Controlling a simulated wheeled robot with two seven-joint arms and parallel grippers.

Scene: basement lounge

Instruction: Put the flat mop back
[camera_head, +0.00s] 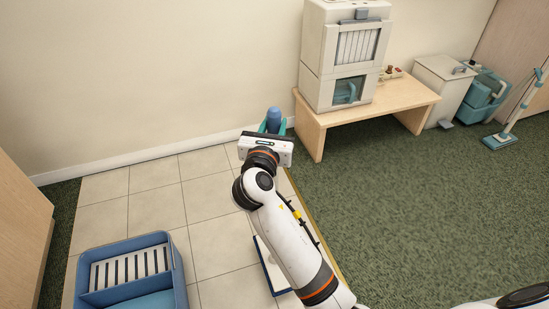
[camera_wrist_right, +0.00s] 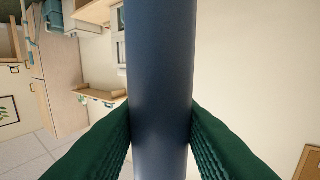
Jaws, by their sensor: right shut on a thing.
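My right gripper (camera_head: 274,126) is shut on the blue handle (camera_head: 274,117) of the flat mop, above the tiled floor near the wall. In the right wrist view the dark green fingers (camera_wrist_right: 160,135) press on both sides of the thick blue pole (camera_wrist_right: 160,60). A flat white plate with a blue edge (camera_head: 268,264), which looks like the mop's head, lies low over the tiles, partly hidden by my arm. Most of the pole between is hidden too. My left gripper is not in view.
A blue bucket (camera_head: 172,247) with a slatted white insert stands on the tiles at lower left. A wooden bench (camera_head: 408,102) bears a beige machine (camera_head: 322,88). A bin (camera_head: 437,95), a teal machine (camera_head: 482,98) and a teal-headed floor tool (camera_head: 497,141) stand at right. Green carpet (camera_head: 400,190) is clear.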

